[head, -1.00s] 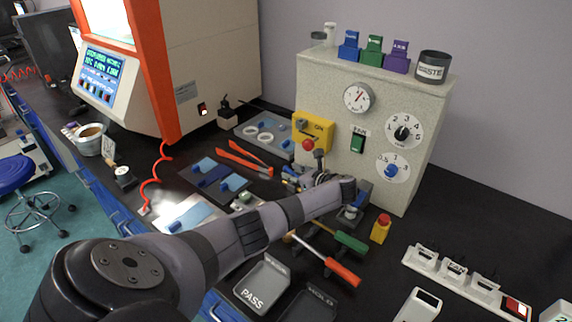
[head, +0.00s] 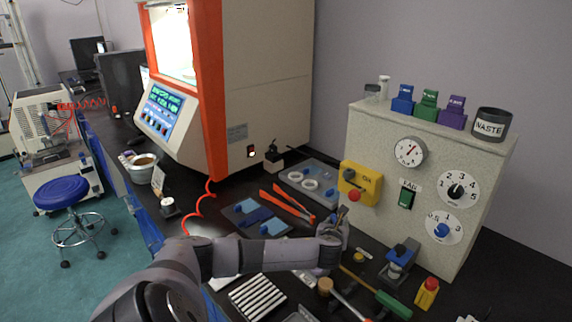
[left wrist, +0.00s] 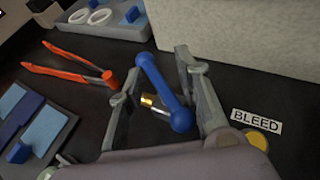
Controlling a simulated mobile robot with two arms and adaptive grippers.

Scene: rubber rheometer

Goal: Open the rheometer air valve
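A blue bar handle (left wrist: 165,92) with round ends, beside a brass and silver fitting (left wrist: 152,104), shows in the left wrist view. It looks like a valve lever. My left gripper (left wrist: 160,65) is open, with one finger on each side of the handle; whether either touches it I cannot tell. In the head view my left gripper (head: 338,222) is low over the bench, in front of the yellow box (head: 360,184), and largely hides the handle. A BLEED label (left wrist: 257,121) lies to the right of the fingers. My right gripper is not in view.
Orange-handled tongs (left wrist: 75,65) lie left of the gripper. A grey control cabinet (head: 440,150) with dials stands behind. The rheometer (head: 265,80) stands at the back.

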